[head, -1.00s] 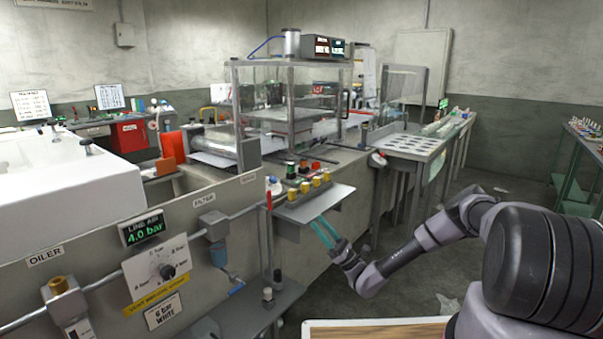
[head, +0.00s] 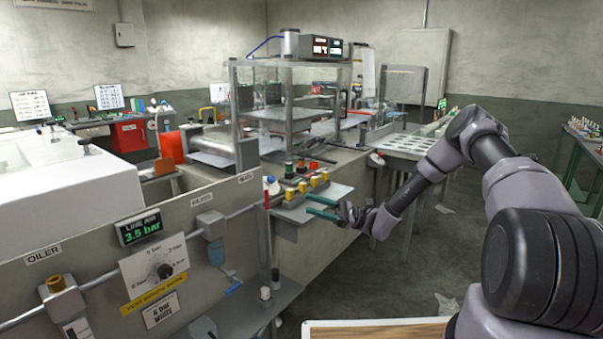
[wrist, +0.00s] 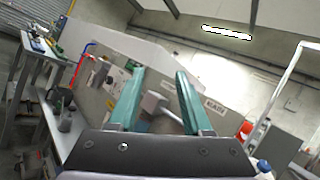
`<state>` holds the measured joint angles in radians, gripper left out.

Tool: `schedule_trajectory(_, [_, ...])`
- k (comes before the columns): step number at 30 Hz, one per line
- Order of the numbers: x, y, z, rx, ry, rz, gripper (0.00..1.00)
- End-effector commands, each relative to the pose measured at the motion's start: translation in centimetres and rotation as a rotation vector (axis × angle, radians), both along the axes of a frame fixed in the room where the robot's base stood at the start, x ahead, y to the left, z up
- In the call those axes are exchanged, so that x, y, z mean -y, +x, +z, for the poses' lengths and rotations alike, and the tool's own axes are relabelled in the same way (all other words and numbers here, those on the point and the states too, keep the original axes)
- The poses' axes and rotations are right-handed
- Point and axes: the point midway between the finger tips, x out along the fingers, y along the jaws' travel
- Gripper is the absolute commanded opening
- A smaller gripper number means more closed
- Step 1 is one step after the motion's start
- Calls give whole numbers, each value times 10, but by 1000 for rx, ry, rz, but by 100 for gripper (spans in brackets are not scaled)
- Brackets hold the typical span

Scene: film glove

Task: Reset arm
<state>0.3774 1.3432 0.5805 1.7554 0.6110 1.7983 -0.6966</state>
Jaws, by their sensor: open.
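My gripper (head: 322,208) has two green fingers and is open and empty in the head view. It points left, close to the front edge of the small grey shelf (head: 340,192) with the yellow-topped parts. Whether it touches the shelf cannot be told. In the wrist view my gripper (wrist: 156,95) shows both fingers spread apart with nothing held between them. My arm runs from the gripper to the right, raised at its elbow.
A glass-walled machine frame (head: 290,105) stands on the bench behind the shelf. Left are a regulator panel (head: 158,270) and a pressure display (head: 140,227) reading 3.5 bar. A lower shelf (head: 245,305) lies below. Grey floor (head: 400,270) is open beneath my arm.

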Motion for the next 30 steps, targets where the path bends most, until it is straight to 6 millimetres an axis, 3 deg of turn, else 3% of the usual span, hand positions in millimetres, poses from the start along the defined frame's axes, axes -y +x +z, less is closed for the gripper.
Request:
schedule_trajectory(3, [1,-18,28,114,-157,100,50])
schedule_trajectory(14, [31,-71,92,427,-633,286,50])
schedule_trajectory(30, [115,-139,199,888,-1289,228,50])
